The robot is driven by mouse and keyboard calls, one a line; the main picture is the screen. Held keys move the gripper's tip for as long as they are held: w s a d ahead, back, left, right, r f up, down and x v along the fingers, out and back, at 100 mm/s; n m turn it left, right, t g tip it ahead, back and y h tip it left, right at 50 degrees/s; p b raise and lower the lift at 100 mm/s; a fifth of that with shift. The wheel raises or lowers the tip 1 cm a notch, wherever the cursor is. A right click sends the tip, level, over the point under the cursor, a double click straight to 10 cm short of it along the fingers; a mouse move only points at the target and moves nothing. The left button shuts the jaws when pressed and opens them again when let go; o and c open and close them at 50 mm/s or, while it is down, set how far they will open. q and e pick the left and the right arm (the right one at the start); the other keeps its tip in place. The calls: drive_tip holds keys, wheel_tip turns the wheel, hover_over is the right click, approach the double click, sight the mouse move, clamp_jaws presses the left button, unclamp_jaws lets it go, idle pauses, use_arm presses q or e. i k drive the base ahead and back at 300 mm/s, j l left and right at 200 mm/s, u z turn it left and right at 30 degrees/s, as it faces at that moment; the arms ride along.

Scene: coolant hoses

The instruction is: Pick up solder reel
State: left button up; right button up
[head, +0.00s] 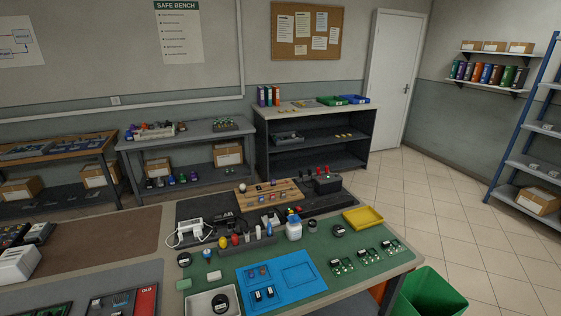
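I cannot tell for sure which thing is the solder reel. Several small dark round items could be it. One dark round item (184,259) lies on the left part of the green mat. Another dark round item (339,231) with a pale label lies behind the green circuit boards. A third dark round item (220,302) is in the pale tray (195,304) at the front edge of the picture. All are too small to identify. Neither of my grippers is in view.
The green mat (318,265) carries a blue tray (256,284), a white bottle (293,231), green circuit boards (367,256) and a yellow tray (363,217). A row of upright tools (246,237) stands behind. A green bin (430,294) is right of the bench.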

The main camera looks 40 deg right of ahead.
sight(338, 230)
drive_tip(key=z, duration=1.7)
drive_tip(key=i+z, duration=0.1)
drive_tip(key=z, duration=0.25)
drive_tip(key=i+j+z, duration=0.1)
drive_tip(key=z, duration=0.25)
drive_tip(key=i+j+z, duration=0.1)
drive_tip(key=z, duration=0.3)
